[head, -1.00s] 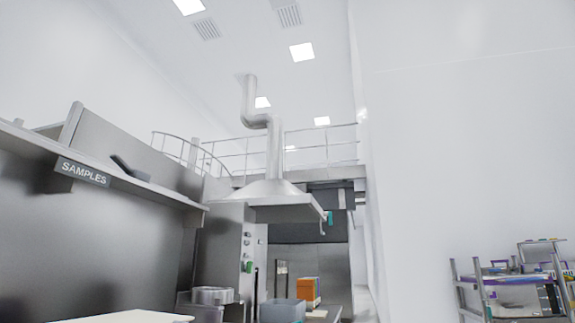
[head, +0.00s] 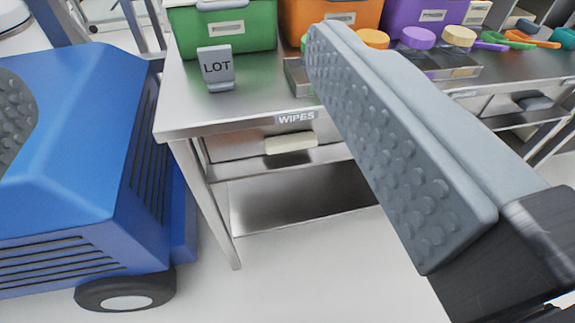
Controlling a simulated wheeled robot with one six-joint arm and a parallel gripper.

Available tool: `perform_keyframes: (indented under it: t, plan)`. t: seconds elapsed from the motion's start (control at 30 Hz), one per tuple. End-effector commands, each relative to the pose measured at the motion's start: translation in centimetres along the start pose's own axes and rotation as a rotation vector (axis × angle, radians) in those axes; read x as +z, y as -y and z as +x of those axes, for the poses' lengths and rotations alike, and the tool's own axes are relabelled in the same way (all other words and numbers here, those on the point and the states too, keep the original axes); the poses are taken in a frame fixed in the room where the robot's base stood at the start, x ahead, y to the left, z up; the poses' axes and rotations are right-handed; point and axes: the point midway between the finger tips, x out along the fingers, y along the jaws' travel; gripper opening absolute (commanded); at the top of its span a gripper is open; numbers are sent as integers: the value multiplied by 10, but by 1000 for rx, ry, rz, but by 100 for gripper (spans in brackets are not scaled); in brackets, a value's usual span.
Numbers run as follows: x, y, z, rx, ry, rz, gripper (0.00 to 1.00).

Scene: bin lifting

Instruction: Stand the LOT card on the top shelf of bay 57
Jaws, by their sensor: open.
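The LOT card (head: 217,79) is a small grey card with dark lettering. It stands upright on the steel table near its left end, in front of a green bin. My gripper (head: 168,68) is open, with one ridged grey finger large across the right and a studded grey pad at the left edge. The card shows between the fingers, farther away, and nothing is held. No shelf marked bay 57 is in view.
The steel table (head: 222,112) has a WIPES label (head: 296,118) on its front edge. Behind the card stand a green bin (head: 250,30), an orange bin (head: 300,15) and a purple bin (head: 400,18). Coloured lids and scoops lie at the right. Bare tabletop surrounds the card's front.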

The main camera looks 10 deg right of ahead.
Motion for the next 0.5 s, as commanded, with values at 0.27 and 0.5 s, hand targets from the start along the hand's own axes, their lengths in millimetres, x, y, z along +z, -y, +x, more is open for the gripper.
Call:
perform_keyframes:
  t: [0.27,0.5]
  plan:
    - [8,1,29,-5,37,1,82]
    - [32,4,96,-11,104,3,82]
